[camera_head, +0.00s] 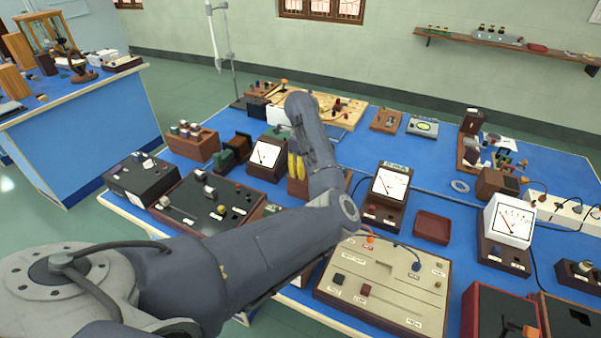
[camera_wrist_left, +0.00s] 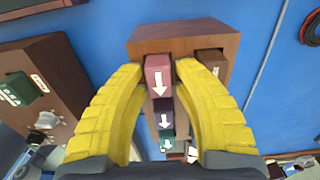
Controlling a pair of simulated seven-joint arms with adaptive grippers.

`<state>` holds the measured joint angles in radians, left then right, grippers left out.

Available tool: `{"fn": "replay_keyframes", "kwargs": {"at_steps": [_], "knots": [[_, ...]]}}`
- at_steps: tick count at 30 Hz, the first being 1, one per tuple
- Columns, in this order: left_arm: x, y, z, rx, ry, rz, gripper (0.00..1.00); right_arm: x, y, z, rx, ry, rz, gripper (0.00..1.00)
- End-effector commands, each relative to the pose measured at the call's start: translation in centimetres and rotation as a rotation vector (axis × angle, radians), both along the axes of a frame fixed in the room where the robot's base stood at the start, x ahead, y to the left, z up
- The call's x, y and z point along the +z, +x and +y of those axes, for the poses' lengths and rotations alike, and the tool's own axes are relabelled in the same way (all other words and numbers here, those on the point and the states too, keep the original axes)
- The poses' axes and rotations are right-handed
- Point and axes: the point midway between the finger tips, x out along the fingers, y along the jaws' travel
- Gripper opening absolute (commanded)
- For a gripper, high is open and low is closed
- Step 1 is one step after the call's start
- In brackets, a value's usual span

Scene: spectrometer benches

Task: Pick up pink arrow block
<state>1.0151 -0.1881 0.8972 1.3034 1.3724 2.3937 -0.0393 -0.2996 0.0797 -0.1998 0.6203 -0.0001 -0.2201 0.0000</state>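The pink arrow block (camera_wrist_left: 158,76) has a white arrow on its face and sits at the near end of a row in a brown wooden holder (camera_wrist_left: 185,40) in the left wrist view. My left gripper (camera_wrist_left: 160,68) has its yellow fingers on either side of it, very close to its sides; whether both touch is unclear. A purple arrow block (camera_wrist_left: 163,115) and a green arrow block (camera_wrist_left: 167,140) follow in the row. In the head view my left gripper (camera_head: 296,167) points down at the holder (camera_head: 299,188); the pink block is not discernible there. My right gripper is out of view.
An analogue meter (camera_head: 266,155) stands left of the holder, another meter (camera_head: 390,184) right of it.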

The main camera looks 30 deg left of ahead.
Motion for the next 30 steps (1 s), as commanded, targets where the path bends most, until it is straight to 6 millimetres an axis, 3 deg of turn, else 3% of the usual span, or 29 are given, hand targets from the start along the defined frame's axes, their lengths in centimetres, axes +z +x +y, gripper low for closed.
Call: {"fn": "replay_keyframes", "kwargs": {"at_steps": [9, 17, 30], "knots": [[-0.25, 0.00, 0.00, 0.000, 0.000, 0.000, 0.31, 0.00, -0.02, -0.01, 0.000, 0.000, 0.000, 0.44], [-0.24, 0.00, -0.01, 0.000, 0.000, 0.000, 0.01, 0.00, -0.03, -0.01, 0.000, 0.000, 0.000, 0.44], [-0.04, 0.02, -0.04, 0.000, -0.001, 0.000, 0.00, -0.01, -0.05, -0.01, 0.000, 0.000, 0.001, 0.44]]}}
